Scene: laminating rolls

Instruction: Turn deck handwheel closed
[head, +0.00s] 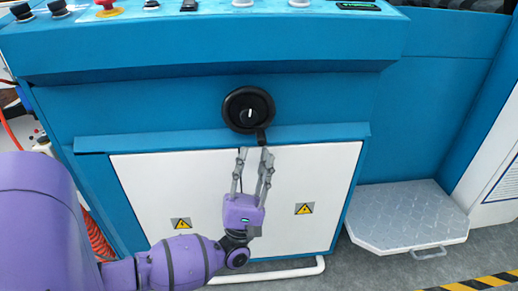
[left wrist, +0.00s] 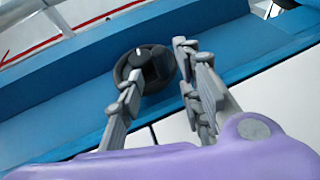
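The deck handwheel (head: 248,108) is a round black wheel with a white mark at its hub, on the blue front panel of the machine. A black handle knob (head: 261,136) sticks out at its lower right rim. My left gripper (head: 255,151) is just below the wheel, fingers pointing up and apart, with the fingertips close to the handle. In the left wrist view the handwheel (left wrist: 134,67) appears beyond and between the open fingers (left wrist: 157,62). I cannot tell whether a finger touches the handle. My right gripper is in neither view.
Above is a console with a red emergency button (head: 108,8) and several knobs. White cabinet doors (head: 165,190) with yellow warning labels are below the wheel. A metal step (head: 408,215) stands at the right, and orange hoses (head: 95,235) hang at the left.

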